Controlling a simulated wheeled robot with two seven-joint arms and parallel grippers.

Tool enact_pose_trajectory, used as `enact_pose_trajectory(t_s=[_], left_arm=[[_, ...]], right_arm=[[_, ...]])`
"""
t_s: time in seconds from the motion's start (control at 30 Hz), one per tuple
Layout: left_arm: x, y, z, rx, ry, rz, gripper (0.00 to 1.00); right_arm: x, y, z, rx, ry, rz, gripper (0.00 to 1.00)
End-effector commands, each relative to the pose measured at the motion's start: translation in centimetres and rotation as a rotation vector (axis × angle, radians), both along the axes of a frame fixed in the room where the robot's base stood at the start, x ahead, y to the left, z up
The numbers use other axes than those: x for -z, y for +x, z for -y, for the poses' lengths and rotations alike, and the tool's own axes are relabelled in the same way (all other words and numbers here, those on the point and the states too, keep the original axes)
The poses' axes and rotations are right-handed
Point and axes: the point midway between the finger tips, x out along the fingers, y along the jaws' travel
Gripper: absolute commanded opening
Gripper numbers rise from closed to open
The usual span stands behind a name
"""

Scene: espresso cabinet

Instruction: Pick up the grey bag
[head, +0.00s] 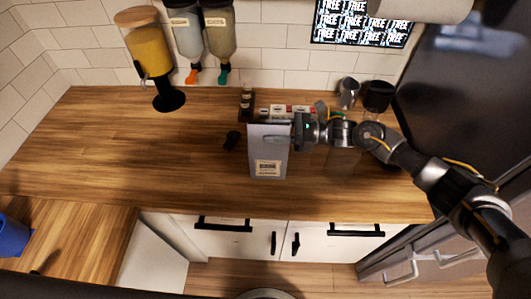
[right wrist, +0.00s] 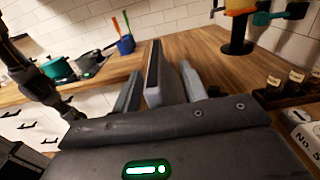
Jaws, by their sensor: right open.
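The grey bag (head: 268,150) stands upright on the wooden counter, a light grey block with a pale label low on its front. My right gripper (head: 298,130) reaches in from the right, at the bag's right side near its top. In the right wrist view my right gripper (right wrist: 160,70) is open, with one finger on each side of the bag (right wrist: 154,80), which shows narrow and edge-on. My left gripper is not seen.
Small bottles (head: 246,100) and red-and-white boxes (head: 285,110) stand behind the bag. A small black object (head: 232,140) lies to its left. A metal cup (head: 348,92) and black cup (head: 377,95) stand back right. The counter's left side is mostly clear.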

Motion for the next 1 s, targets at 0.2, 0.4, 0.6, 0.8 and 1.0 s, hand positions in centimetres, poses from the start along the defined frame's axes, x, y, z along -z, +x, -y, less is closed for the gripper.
enact_pose_trajectory(t_s=[0.2,0.4,0.6,0.8,1.0], left_arm=[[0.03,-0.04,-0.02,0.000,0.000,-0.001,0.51],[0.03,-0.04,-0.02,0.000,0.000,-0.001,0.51],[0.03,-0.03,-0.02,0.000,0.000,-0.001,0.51],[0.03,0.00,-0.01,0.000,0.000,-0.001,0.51],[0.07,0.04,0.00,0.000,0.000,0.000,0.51]], right_arm=[[0.13,0.01,-0.04,0.001,-0.001,0.000,0.43],[0.10,0.00,-0.06,0.000,0.000,0.000,0.18],[0.10,-0.01,-0.08,0.000,0.000,-0.001,0.00],[0.06,-0.01,-0.08,-0.001,0.000,0.000,0.00],[0.08,-0.02,-0.06,0.000,-0.001,-0.001,0.00]])
